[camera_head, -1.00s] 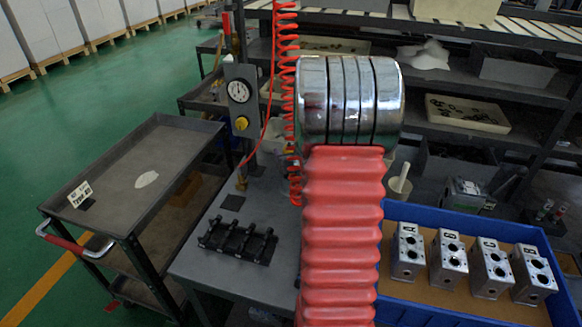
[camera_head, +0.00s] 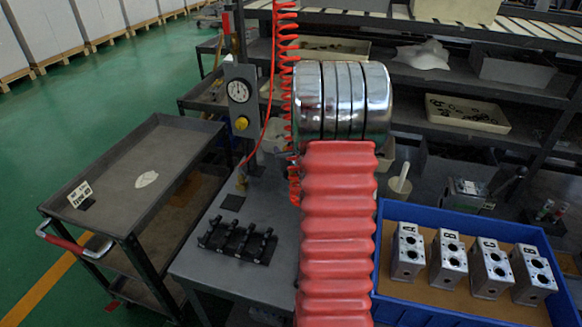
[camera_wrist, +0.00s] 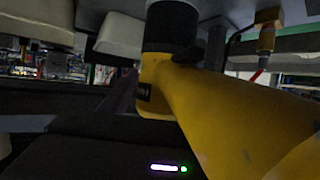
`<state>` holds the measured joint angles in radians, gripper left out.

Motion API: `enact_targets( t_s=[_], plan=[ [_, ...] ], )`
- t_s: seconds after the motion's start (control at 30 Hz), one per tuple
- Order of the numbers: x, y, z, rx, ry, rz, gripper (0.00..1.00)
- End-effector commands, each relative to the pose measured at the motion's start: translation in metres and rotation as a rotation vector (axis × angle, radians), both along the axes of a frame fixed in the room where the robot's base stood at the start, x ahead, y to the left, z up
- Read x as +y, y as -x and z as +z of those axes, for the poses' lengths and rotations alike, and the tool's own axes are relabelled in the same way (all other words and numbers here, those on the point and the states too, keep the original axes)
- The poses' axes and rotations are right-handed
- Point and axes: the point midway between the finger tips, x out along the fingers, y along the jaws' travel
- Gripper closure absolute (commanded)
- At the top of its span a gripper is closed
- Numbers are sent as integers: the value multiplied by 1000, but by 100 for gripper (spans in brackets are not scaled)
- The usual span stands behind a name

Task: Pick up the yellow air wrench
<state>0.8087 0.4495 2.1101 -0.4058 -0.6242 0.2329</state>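The yellow air wrench (camera_wrist: 205,95) fills the middle and right of the wrist view, very close to the camera. Its black collar (camera_wrist: 172,28) is at the top and its thick yellow body runs down to the lower right. A dark housing of my wrist (camera_wrist: 90,150) with a small lit strip spans the bottom, beneath the wrench. My gripper's fingers cannot be made out, so I cannot tell whether they touch the wrench. In the head view my chrome and red arm hides the gripper and the wrench. The red coiled hose (camera_head: 288,75) hangs beside my arm.
A grey bench (camera_head: 210,268) carries a black rack (camera_head: 237,242) and a pressure gauge (camera_head: 238,90) on a post. A blue tray (camera_head: 430,308) with several metal valve blocks (camera_head: 448,257) is at right. A grey cart (camera_head: 140,190) stands left, and shelves are behind.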

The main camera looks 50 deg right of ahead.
Motion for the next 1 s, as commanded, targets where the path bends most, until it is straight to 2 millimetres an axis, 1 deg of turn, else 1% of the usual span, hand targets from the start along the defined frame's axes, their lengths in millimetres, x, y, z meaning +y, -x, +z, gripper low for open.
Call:
enact_targets(
  t_s=[0.03,0.07,0.67,0.7,1.0],
  plan=[
    [0,0,0,0,0,0,48],
    [0,0,0,0,0,0,50],
    [-1,1,0,1,-1,-1,92],
    [-1,0,3,-5,3,-1,92],
    [-1,-1,5,-4,4,-1,92]
  ],
)
